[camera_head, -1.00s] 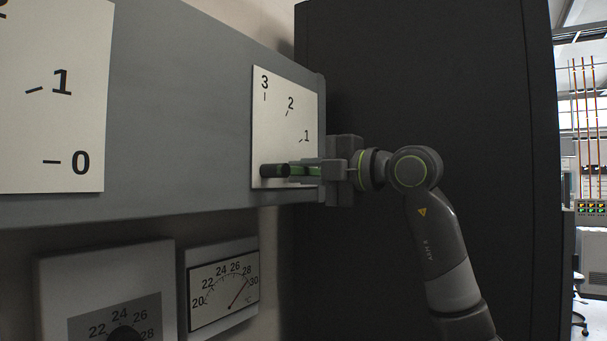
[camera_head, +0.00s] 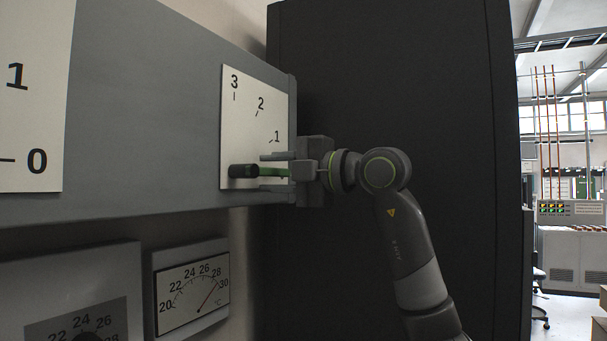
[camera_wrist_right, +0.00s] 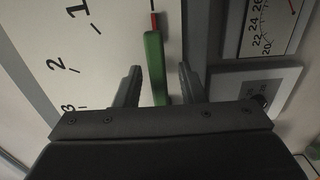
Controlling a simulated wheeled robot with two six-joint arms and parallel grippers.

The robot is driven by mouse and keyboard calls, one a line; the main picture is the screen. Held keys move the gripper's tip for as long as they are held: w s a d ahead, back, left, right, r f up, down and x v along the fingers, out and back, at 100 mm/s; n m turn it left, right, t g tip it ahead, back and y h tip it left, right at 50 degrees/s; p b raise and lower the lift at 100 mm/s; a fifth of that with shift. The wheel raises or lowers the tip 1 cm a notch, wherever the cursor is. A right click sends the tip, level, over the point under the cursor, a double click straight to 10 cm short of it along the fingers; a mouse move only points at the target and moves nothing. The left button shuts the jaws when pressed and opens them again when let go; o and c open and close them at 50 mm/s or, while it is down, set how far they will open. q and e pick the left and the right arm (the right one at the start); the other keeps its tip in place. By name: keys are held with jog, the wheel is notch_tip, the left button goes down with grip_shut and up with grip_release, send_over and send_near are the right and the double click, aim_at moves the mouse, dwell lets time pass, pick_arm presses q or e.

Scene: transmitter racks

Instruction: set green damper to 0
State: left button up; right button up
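The green damper is a green lever (camera_head: 274,172) on a dark round hub (camera_head: 243,171), on a white scale plate (camera_head: 242,120) marked 3, 2, 1. The lever points right, about level, below the 1 mark. The 0 mark is not visible. My right gripper (camera_head: 276,171) has its fingers above and below the lever. In the right wrist view the green lever (camera_wrist_right: 154,68) stands between the open fingers (camera_wrist_right: 159,86), with a gap on both sides. A red strip (camera_wrist_right: 154,21) shows beyond the lever's end. My left gripper is out of view.
Another scale plate (camera_head: 30,95) with 1 and 0 is at the far left. Below the grey panel (camera_head: 150,110) are a thermometer dial (camera_head: 193,290) and a knob box (camera_head: 75,300). A tall dark cabinet (camera_head: 450,120) stands right behind my right arm.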

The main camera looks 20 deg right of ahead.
jog(key=b+v, duration=0.5)
jog(key=v, duration=1.2)
jog(key=shift+d+f, duration=0.1)
